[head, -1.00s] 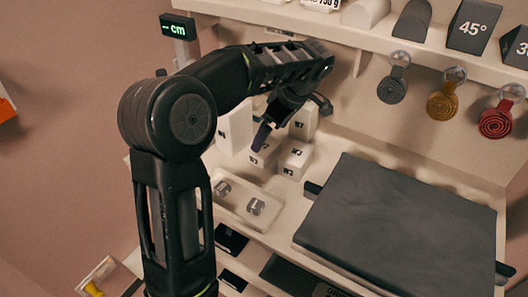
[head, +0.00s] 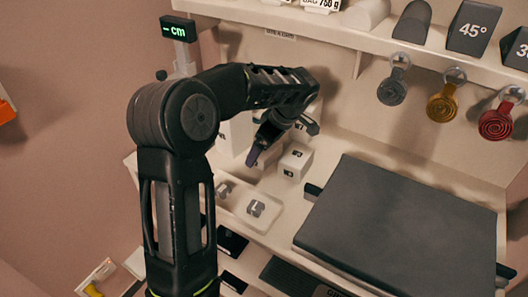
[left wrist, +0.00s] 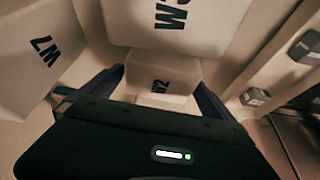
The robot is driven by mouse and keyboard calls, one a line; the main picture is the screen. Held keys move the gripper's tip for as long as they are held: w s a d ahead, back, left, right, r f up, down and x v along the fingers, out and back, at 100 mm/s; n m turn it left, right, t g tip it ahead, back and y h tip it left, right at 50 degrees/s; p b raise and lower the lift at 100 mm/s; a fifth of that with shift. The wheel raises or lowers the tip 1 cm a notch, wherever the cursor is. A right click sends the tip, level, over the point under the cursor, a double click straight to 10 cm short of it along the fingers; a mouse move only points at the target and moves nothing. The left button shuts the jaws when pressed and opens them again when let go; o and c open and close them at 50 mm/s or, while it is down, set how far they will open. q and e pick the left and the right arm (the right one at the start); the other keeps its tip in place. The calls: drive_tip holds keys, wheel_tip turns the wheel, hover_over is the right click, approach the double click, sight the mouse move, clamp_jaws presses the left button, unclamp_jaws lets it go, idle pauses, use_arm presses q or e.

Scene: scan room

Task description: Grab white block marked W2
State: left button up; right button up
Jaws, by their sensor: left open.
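The white block marked W2 (left wrist: 160,80) shows in the left wrist view, between the two fingers of my left gripper (left wrist: 158,92). The fingers are apart, one on each side of the block; I cannot tell whether they touch it. In the head view my left gripper (head: 257,150) points down among the white blocks at the back of the bench. There the W2 block is largely hidden behind the gripper. My right gripper is not in view.
A larger block marked W3 (left wrist: 170,20) stands close by W2, and another white block (left wrist: 40,55) is at the left. In the head view a white block (head: 295,160) stands right of the gripper. A clear tray (head: 258,222) and dark flat platform (head: 400,230) lie nearer.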

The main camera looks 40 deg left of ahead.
use_arm(q)
drive_tip(key=shift+a+f, duration=0.1)
drive_tip(key=shift+f, duration=0.15)
idle(0.4)
drive_tip(key=c, duration=1.5)
drive_tip(key=shift+o, duration=0.2)
drive_tip(key=shift+r, duration=0.15)
wheel_tip(320, 180, up, 10)
drive_tip(key=shift+f, duration=0.1)
